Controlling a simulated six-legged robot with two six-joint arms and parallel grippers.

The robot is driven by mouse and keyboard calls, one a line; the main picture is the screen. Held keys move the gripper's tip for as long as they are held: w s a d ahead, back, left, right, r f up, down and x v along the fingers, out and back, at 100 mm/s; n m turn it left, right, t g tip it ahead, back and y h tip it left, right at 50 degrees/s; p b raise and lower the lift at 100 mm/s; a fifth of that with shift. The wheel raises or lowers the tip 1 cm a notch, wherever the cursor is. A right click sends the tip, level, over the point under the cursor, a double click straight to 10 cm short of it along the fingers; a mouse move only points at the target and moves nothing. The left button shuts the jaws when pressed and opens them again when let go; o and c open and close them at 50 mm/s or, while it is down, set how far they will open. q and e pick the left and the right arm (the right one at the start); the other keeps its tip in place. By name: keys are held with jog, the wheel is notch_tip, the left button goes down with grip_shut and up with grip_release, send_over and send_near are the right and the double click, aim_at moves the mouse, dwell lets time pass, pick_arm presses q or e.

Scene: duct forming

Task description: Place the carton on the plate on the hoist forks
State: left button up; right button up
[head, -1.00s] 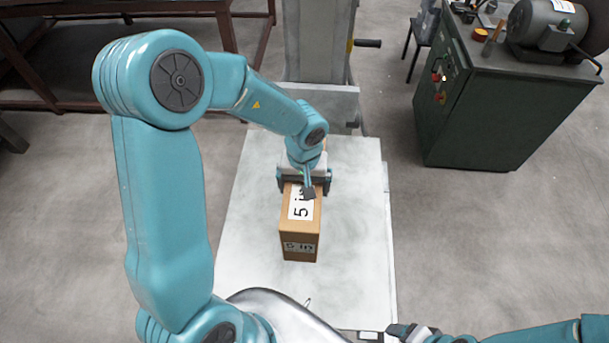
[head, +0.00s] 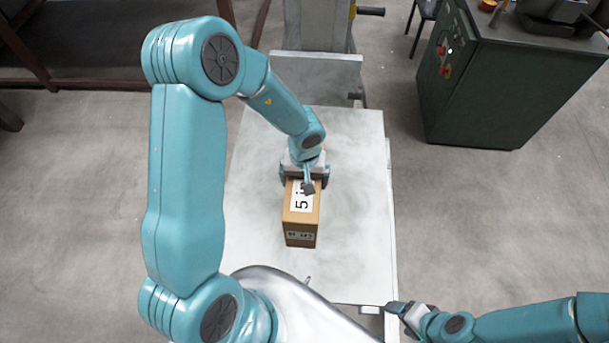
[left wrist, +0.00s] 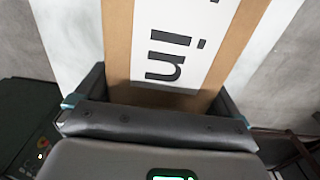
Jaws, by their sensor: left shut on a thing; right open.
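The brown carton (head: 301,222) has a white label reading "5 in" on top. It is over the pale plate (head: 255,225) in the head view; I cannot tell whether it touches the plate. My left gripper (head: 304,180) is shut on the carton's far end, one finger on each side. In the left wrist view the carton (left wrist: 225,45) lies between the fingers of the gripper (left wrist: 155,100). My right gripper (head: 395,311) is open and empty near the plate's near right corner. The hoist forks are hidden beneath the plate.
The grey hoist mast (head: 318,25) stands behind the plate. A dark green cabinet (head: 500,95) with red buttons stands at the right, and a dark steel bench (head: 110,50) at the back left. The plate is bare on both sides of the carton.

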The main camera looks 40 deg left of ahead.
pick_arm(q)
jog(key=o, duration=1.7)
jog(key=shift+f, duration=0.1)
notch_tip(320, 180, up, 12)
jog(key=p, duration=0.4)
jog(key=shift+f, duration=0.25)
jog(key=shift+r, duration=0.4)
jog(key=shift+s, duration=0.15)
